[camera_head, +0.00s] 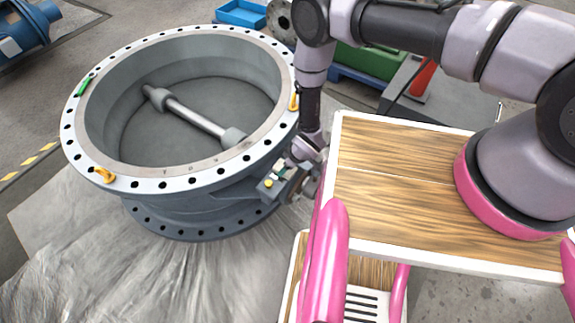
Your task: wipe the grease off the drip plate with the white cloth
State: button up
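My arm reaches down at the right side of a large grey butterfly valve (215,180), which lies flat with its bolt-hole flange facing up. My gripper (291,162) is at the lower end of the arm, low beside the valve's outer wall. It is small and partly hidden by the arm, so its opening does not show. A small grey fitting (268,190) with a yellow spot sits by the gripper at the valve's side. I cannot make out the white cloth, the drip plate or any grease for certain.
A crumpled translucent sheet (140,270) covers the floor in front. A blue crate (241,14), a green machine (370,62) and a blue motor (24,27) stand behind. My wooden deck fills the right.

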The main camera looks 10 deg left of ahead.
jog(key=shift+s+a+f, duration=0.15)
jog(key=shift+s+a, duration=0.1)
jog(key=shift+s, duration=0.45)
jog(key=shift+w+d, duration=0.3)
jog(key=shift+w, duration=0.4)
jog(key=shift+w+d, duration=0.25)
jog(key=shift+w, duration=0.45)
jog(key=shift+s+a, duration=0.25)
jog(key=shift+s, duration=0.55)
jog(key=shift+s+a, duration=0.25)
jog(key=shift+s, duration=0.5)
jog(key=shift+w+d, duration=0.25)
jog(key=shift+w, duration=0.55)
jog(key=shift+w+d, duration=0.25)
jog(key=shift+w, duration=0.5)
jog(key=shift+r, duration=4.1)
